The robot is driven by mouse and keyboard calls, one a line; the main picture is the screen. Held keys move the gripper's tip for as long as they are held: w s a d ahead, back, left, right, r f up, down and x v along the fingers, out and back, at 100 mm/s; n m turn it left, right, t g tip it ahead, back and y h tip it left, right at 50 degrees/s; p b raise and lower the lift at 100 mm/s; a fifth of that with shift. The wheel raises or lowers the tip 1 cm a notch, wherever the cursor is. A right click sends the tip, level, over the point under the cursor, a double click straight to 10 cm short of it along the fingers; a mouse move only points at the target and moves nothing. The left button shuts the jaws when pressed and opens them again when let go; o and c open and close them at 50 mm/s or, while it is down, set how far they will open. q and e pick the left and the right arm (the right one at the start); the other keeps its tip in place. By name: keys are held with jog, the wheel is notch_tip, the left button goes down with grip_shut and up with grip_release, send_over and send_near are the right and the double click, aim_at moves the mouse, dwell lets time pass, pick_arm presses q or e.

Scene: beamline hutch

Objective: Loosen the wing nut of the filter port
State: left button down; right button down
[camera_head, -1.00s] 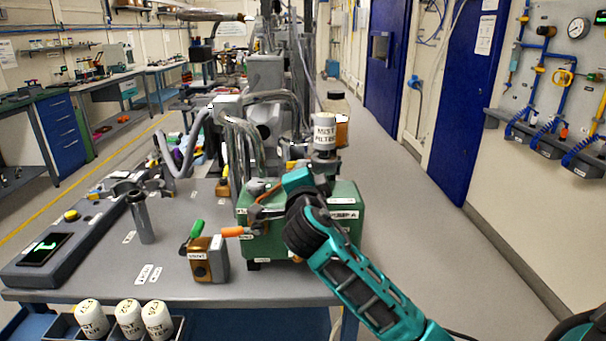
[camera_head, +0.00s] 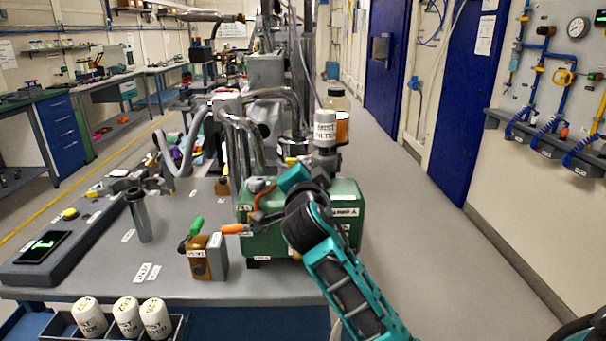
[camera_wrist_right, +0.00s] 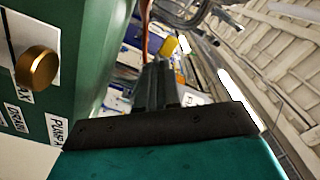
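The green pump (camera_head: 345,197) stands on the bench with a white mist filter canister (camera_head: 325,128) upright at its top. My right gripper (camera_head: 268,214) is at the left part of the pump's top, beside a dark round cap and an orange-brown part (camera_head: 257,203). I cannot make out the wing nut; my gripper and wrist cover part of this area. In the right wrist view the dark fingers (camera_wrist_right: 162,80) point past the pump's green side (camera_wrist_right: 95,70) and look close together. Their grip is unclear. My left gripper is not in view.
A brass knob (camera_wrist_right: 37,67) sits on the pump near printed labels. A brown box valve (camera_head: 205,258) with a green handle stands front left of the pump. Several spare filters (camera_head: 126,315) sit in a front rack. The bench between the valve and control panel (camera_head: 45,247) is mostly clear.

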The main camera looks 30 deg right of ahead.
jog(key=n+p, duration=0.1)
jog(key=n, duration=0.3)
jog(key=shift+n, duration=0.3)
jog(key=n+p, duration=0.2)
jog(key=n, duration=0.2)
jog(key=shift+n, duration=0.3)
jog(key=c, duration=1.8)
grip_release()
jog(key=o, duration=0.4)
jog(key=shift+o, duration=0.4)
